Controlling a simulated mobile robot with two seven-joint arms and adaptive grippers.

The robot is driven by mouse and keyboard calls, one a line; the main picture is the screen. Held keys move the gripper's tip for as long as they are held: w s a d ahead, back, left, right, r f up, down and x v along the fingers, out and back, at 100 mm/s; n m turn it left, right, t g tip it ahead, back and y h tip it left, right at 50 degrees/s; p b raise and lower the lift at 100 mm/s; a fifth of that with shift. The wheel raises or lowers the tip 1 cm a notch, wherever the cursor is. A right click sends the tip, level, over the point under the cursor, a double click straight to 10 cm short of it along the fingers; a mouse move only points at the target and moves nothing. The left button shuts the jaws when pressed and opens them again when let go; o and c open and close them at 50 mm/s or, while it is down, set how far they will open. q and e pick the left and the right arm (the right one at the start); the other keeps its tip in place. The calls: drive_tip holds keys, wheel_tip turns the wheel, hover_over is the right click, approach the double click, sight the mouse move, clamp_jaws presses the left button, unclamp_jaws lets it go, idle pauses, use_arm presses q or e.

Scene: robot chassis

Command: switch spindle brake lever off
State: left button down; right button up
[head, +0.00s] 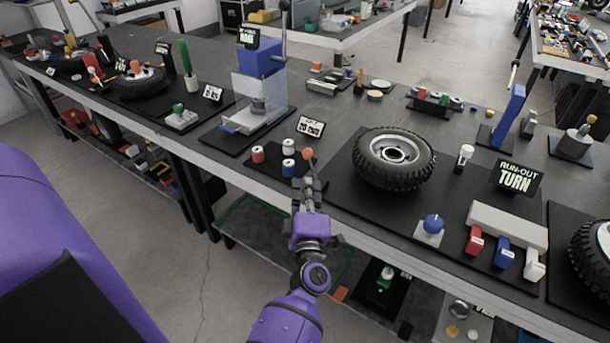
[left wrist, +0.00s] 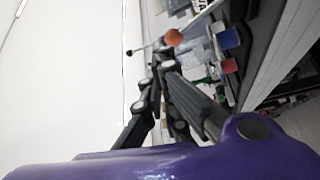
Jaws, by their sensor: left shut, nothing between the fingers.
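My left gripper (head: 308,184) is shut and empty just in front of and below the knob. In the left wrist view the orange knob (left wrist: 174,38) shows just beyond the closed fingertips (left wrist: 163,62). I cannot tell whether they touch it. My right gripper is in neither view.
A wheel (head: 395,157) lies right of the gripper, with a "RUN-OUT TURN" sign (head: 516,178) further right. Red and blue-capped cylinders (head: 288,147) stand close on the left. A blue knob (head: 433,223) and coloured blocks (head: 503,252) sit near the front edge.

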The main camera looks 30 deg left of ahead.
use_arm(q)
drive_tip(key=s+d, duration=0.2)
drive_tip(key=s, duration=0.1)
drive_tip(key=shift+r, duration=0.2)
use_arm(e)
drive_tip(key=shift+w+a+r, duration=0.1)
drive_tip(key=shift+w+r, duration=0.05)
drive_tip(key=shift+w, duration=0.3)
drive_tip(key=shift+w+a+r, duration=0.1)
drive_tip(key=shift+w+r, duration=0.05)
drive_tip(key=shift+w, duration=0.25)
use_arm(q)
drive_tip(key=shift+f, duration=0.1)
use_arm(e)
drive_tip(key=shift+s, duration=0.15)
